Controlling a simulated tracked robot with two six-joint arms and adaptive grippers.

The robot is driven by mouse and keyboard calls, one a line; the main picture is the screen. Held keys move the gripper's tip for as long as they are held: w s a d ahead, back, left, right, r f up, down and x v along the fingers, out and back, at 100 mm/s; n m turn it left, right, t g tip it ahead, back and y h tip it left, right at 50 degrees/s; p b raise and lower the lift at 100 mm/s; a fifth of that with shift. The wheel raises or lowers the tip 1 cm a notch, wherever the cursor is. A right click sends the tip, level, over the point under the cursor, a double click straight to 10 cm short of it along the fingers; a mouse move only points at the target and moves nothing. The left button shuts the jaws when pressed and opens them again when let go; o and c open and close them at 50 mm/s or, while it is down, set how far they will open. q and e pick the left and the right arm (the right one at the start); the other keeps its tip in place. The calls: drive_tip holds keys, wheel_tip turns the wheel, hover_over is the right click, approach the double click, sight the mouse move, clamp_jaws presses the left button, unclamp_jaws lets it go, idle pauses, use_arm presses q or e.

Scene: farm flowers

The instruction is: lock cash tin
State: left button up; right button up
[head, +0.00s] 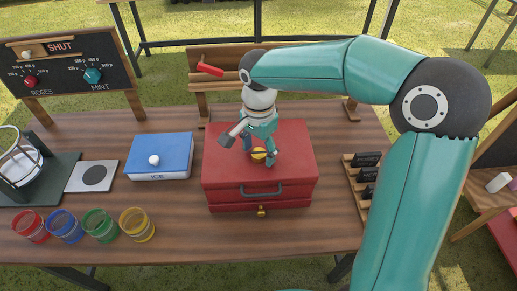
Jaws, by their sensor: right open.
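The red cash tin (295,150) stands on the wooden table with its lid down. It has a dark handle on the front and a small brass lock (261,211) low at the front. My right gripper (259,150) is over the lid, pointing down, with its fingers open. A small yellow thing (259,155) shows between or just behind the fingers; I cannot tell whether they touch it. The right wrist hides part of the lid's back. My left gripper is not in view.
A blue box marked ICE (160,157) is left of the tin. Coloured jars (137,224) stand in a row at front left. A rack of dark blocks (364,175) is at the right, near my arm. A SHUT board (70,65) stands behind left.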

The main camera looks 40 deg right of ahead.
drive_tip(key=c, duration=1.1)
drive_tip(key=shift+c, duration=0.2)
drive_tip(key=shift+n, duration=0.4)
drive_tip(key=n, duration=0.3)
drive_tip(key=shift+n, duration=0.3)
drive_tip(key=n, duration=0.4)
drive_tip(key=shift+n, duration=0.3)
drive_tip(key=n, duration=0.4)
drive_tip(key=shift+p, duration=0.3)
drive_tip(key=shift+w+n, duration=0.1)
drive_tip(key=shift+n, duration=2.3)
